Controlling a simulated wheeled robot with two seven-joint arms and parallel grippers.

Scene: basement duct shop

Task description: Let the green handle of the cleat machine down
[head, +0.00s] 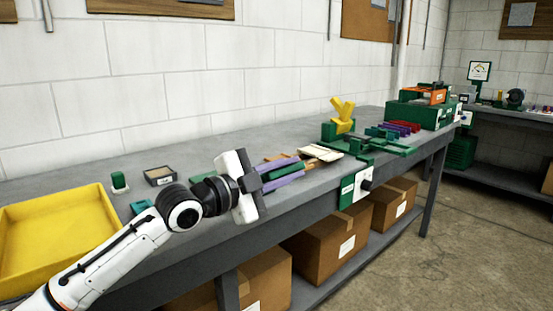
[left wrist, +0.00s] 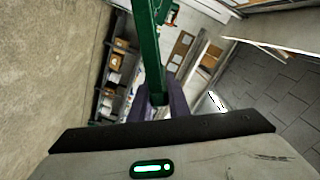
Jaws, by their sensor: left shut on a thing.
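My left gripper (head: 301,169) reaches over the bench from the left, its purple fingers pointing right and away. In the left wrist view its fingers (left wrist: 158,108) are closed on the end of a green bar, the green handle (left wrist: 149,45), which runs up out of the top of the picture. In the head view the handle is mostly hidden by the fingers. Past the fingertips stands a green machine (head: 352,150) with a yellow V-shaped piece (head: 342,112) and a front panel with a black knob. Whether the handle joins it I cannot tell. My right gripper is not in view.
A yellow tray (head: 50,232) lies at the left of the grey bench (head: 78,182). A small green block (head: 119,182) and a small bin (head: 159,176) stand near it. Purple and red pieces and a green-and-orange machine (head: 425,107) are farther right. Cardboard boxes (head: 325,240) sit underneath.

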